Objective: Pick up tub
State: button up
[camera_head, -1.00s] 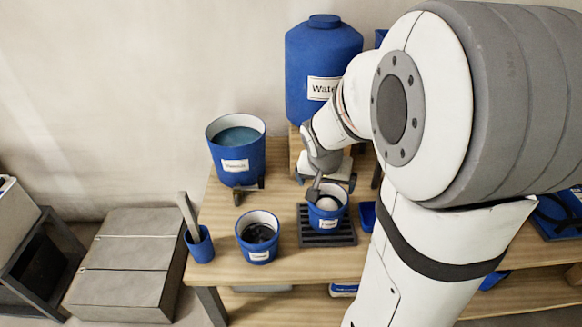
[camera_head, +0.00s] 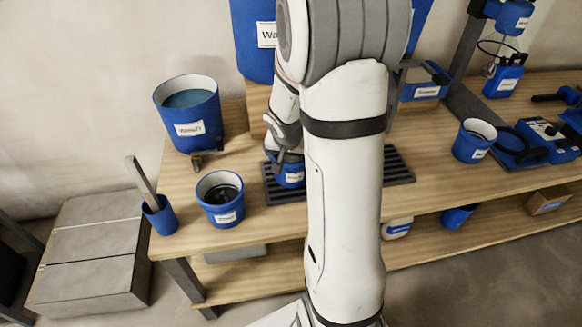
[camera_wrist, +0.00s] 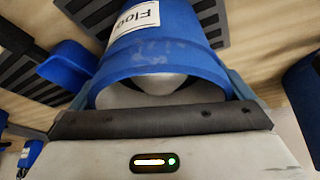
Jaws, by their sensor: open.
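A blue tub (camera_head: 289,174) with a white label stands on a black slatted grate (camera_head: 399,167) on the wooden bench, partly hidden by my arm. In the wrist view the tub (camera_wrist: 165,55) fills the upper middle, with a label starting "Floo" and pale contents at its rim. My gripper (camera_wrist: 160,78) is open, with one finger on each side of the tub. Whether the fingers touch its wall I cannot tell. In the head view my gripper (camera_head: 286,148) is at the tub's top.
Left of the grate stand another blue tub (camera_head: 222,205) with dark contents, a large blue bucket (camera_head: 188,118) and a blue cup (camera_head: 160,217) holding a tool. A blue water container (camera_head: 252,40) stands behind. Another tub (camera_head: 472,141) and tools are at right.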

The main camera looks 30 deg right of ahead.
jog(key=shift+r, duration=0.1)
jog(key=c, duration=1.5)
